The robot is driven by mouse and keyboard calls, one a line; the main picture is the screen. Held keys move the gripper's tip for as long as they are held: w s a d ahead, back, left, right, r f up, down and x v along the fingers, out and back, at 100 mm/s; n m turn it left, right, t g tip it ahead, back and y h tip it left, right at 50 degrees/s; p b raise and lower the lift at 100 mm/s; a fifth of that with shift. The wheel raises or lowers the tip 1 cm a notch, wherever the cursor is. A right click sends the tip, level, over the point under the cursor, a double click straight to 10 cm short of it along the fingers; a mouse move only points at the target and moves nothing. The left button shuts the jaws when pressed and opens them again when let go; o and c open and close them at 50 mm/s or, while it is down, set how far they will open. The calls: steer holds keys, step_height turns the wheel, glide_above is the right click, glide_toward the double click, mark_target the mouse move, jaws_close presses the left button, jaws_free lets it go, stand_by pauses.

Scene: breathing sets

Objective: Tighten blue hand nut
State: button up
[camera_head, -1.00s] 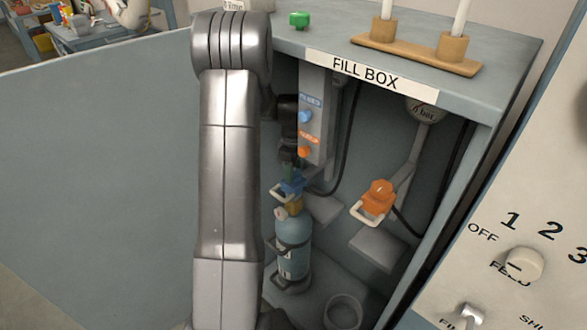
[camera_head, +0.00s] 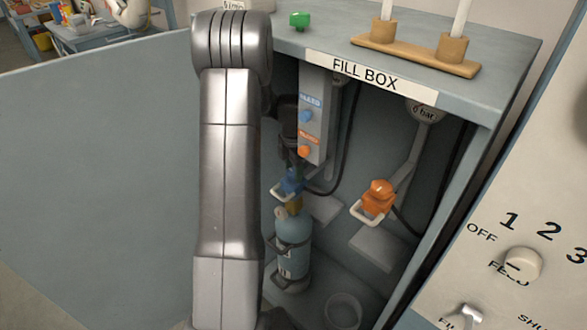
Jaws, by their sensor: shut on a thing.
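The blue hand nut (camera_head: 291,182) is on the fitting above the neck of the blue-grey cylinder (camera_head: 293,245), inside the fill box. A pale loop handle sticks out at its left. My gripper (camera_head: 292,164) is dark and comes down from above, with its tips at the top of the blue nut. It is shut on the nut; the fingers are small, dark and partly merged with the shadow. My arm hides the area left of the cylinder.
An orange fitting with a loop handle (camera_head: 376,199) hangs to the right. Black hoses run behind. A grey cup (camera_head: 343,310) is on the box floor. The FILL BOX top edge (camera_head: 372,76) overhangs.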

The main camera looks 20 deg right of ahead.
steer(key=n, duration=0.4)
steer(key=shift+n, duration=0.3)
steer(key=n, duration=0.4)
stand_by(0.3)
steer(key=o, duration=1)
steer(key=shift+c, duration=0.2)
step_height(320, 180, up, 8)
steer(key=shift+f, duration=0.25)
